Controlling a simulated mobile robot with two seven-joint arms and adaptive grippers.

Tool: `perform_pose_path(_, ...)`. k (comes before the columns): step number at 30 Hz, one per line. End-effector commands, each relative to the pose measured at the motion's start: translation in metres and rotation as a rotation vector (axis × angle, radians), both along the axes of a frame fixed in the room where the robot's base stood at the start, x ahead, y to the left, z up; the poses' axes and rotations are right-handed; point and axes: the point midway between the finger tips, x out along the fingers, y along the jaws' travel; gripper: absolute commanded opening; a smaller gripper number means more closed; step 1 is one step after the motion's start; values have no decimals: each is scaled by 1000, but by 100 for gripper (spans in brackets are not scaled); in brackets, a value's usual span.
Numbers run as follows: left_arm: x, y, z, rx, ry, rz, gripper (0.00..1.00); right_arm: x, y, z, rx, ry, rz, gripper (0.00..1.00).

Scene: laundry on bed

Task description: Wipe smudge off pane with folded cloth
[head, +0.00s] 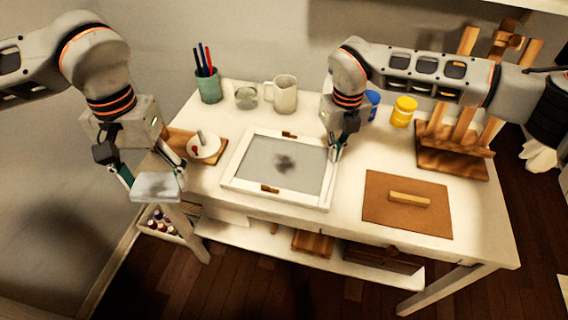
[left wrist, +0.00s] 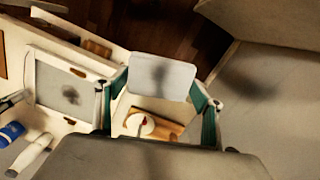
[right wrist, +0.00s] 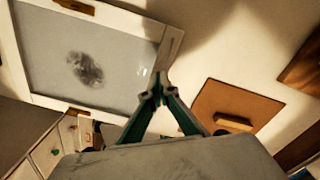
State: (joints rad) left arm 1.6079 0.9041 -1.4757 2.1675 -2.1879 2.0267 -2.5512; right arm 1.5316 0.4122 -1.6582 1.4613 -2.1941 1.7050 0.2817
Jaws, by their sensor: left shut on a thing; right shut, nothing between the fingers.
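The pane (head: 262,158) lies flat on the table in a white frame, with a dark smudge (head: 285,163) near its middle. The smudge also shows in the right wrist view (right wrist: 85,69) and the left wrist view (left wrist: 72,95). My left gripper (head: 155,182) is shut on the folded cloth (head: 156,187), a pale flat pad held left of the table's front edge. The cloth spans between the fingers in the left wrist view (left wrist: 160,80). My right gripper (head: 336,155) is shut and empty at the frame's right edge; its tips meet in the right wrist view (right wrist: 160,85).
A brown board (head: 380,210) with a wooden-handled block lies at right. A pen cup (head: 208,90), a glass (head: 246,97), a white mug (head: 285,94), a yellow jar (head: 403,112) and a wooden rack (head: 452,150) stand behind. A white round item (head: 204,150) sits on a small board left.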

Motion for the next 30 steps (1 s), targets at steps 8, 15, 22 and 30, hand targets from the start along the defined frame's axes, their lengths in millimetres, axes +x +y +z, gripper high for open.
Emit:
perform_pose_path(8, 0, 0, 7, 0, -7, 0, 50, 0, 0, 6, 0, -2, 0, 0)
perform_pose_path(15, 1, 0, 25, 0, -26, 0, 50, 1, 0, 23, 0, -4, 0, 0)
perform_pose_path(22, 1, 0, 42, 0, -41, 0, 50, 0, 0, 38, 0, -4, 1, 0)
perform_pose_path(30, 1, 0, 61, 0, -57, 0, 50, 1, 0, 57, 0, -3, 0, 0)
